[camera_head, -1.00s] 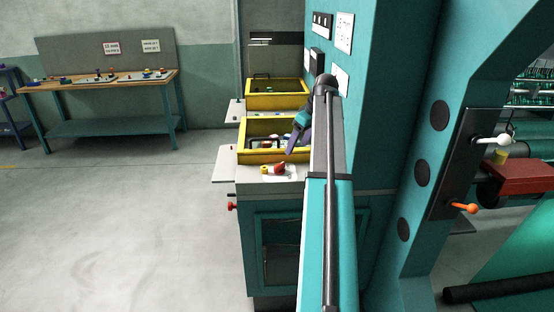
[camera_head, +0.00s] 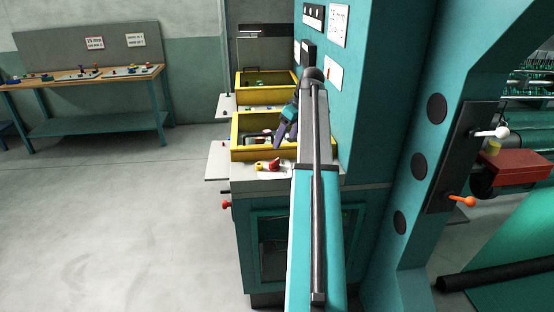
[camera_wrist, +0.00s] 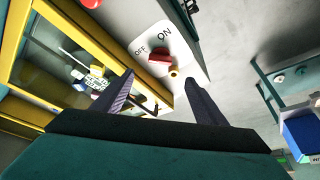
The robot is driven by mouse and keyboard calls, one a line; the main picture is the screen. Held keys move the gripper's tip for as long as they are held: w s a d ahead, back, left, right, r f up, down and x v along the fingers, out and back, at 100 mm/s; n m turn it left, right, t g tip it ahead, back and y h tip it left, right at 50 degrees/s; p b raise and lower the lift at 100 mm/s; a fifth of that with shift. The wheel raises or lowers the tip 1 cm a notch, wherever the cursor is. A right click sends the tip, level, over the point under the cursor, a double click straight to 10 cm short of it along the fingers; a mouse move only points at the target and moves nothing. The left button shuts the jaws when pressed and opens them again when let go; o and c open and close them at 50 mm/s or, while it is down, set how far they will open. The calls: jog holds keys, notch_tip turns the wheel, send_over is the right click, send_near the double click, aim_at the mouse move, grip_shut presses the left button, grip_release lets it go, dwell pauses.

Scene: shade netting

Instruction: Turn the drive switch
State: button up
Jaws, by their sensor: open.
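The drive switch is a red knob (camera_wrist: 158,55) with a yellow end (camera_wrist: 174,72), on a pale plate (camera_wrist: 190,65) marked OFF and ON. In the wrist view the yellow end points away from the labels; I cannot tell which setting this is. In the head view the red knob (camera_head: 274,164) sits on the cabinet's top ledge, in front of the near yellow tray. My gripper (camera_wrist: 159,78) is open and empty. Its two dark fingers spread to either side of the switch in the wrist view, apart from it. In the head view my gripper (camera_head: 279,141) is above and behind the switch.
Two yellow-rimmed trays (camera_head: 238,150) with small parts stand behind the switch. A teal machine wall (camera_head: 365,90) rises close on the right. A red knob (camera_head: 226,204) sticks out of the cabinet's left side. A workbench (camera_head: 95,78) stands far left; the floor between is clear.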

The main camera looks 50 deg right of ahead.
aim_at(275, 161)
jog(key=shift+p+x, duration=1.9)
jog(key=shift+x, duration=4.45)
jog(key=shift+s, duration=0.1)
jog(key=c, duration=1.1)
